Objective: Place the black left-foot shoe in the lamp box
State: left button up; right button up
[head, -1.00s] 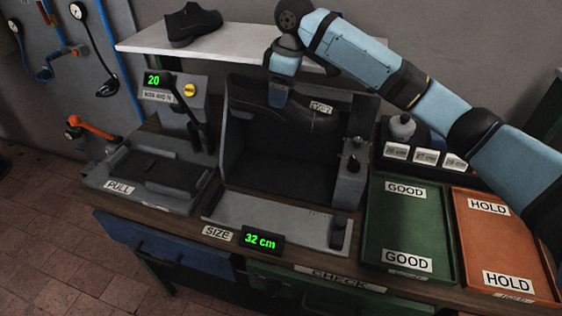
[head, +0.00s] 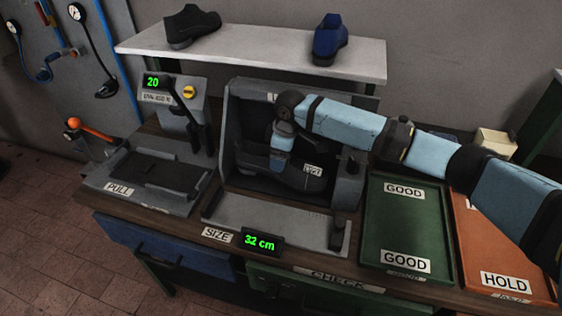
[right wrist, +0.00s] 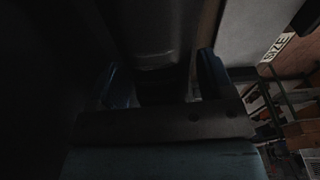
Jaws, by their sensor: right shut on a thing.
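The black shoe (head: 300,180) with a small white label is in front of or inside the opening of the dark lamp box (head: 233,120), toe to the right. My right gripper (head: 280,163) is shut on its heel end from above. In the right wrist view the dark shoe (right wrist: 150,45) lies between the two fingers (right wrist: 165,85). I cannot tell whether the sole touches the box floor. My left gripper is not in view.
A shelf (head: 250,52) behind holds another black shoe (head: 192,27) and a blue shoe (head: 328,42). A lever machine (head: 150,170) stands left. Green GOOD (head: 400,225) and orange HOLD (head: 475,240) trays are right. A size plate (head: 280,220) reading 32 cm lies in front.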

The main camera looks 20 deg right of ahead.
notch_tip(320, 180, down, 3)
jog(key=shift+r, duration=0.1)
jog(key=o, duration=1.2)
jog(key=shift+c, duration=0.2)
jog(key=r, duration=0.5)
jog(key=d+r, duration=0.1)
jog(key=r, duration=0.1)
jog(key=shift+s+r, duration=0.2)
jog(key=shift+s, duration=0.1)
jog(key=shift+s+f, duration=0.1)
